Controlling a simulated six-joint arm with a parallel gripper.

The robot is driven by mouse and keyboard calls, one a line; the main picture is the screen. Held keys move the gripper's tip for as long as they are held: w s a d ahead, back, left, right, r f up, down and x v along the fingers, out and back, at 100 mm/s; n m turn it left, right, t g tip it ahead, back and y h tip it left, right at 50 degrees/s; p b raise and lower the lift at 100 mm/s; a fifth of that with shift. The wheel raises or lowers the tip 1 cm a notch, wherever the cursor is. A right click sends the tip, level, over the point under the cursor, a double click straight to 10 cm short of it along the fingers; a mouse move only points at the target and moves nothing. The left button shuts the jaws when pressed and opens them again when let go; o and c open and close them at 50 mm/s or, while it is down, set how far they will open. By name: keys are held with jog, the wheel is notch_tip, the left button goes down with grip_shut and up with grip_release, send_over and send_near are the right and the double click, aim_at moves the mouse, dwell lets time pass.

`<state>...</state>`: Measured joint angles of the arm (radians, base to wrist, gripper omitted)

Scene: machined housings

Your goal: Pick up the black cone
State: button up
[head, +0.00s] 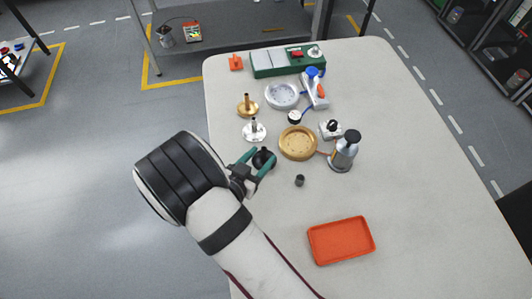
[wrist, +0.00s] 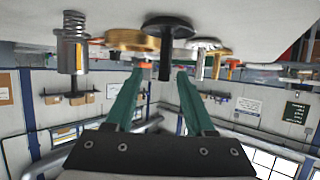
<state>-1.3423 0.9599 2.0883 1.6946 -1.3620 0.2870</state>
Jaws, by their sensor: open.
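The black cone (head: 264,160) stands on the table as a black round base with a thin upright stem. In the wrist view, which is upside down, the black cone (wrist: 168,27) shows its wide base at the top and its stem pointing down the picture. My gripper (head: 263,155) has its green fingers on either side of the black cone. In the wrist view, my gripper (wrist: 163,68) is open, with the stem between and beyond the fingertips. I see no clear contact; the exact depth is hard to tell.
A white stemmed part (head: 254,131) and a brass one (head: 247,106) stand just behind. A gold dish (head: 297,143), a small dark cylinder (head: 300,181) and a metal canister (head: 342,154) are to the right. An orange tray (head: 341,241) lies in front, with clear table around it.

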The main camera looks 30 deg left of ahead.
aim_at(269, 152)
jog(key=x, duration=0.6)
jog(key=shift+w+a+f, duration=0.15)
jog(key=shift+a+f, duration=0.2)
jog(key=shift+f, duration=0.15)
grip_shut()
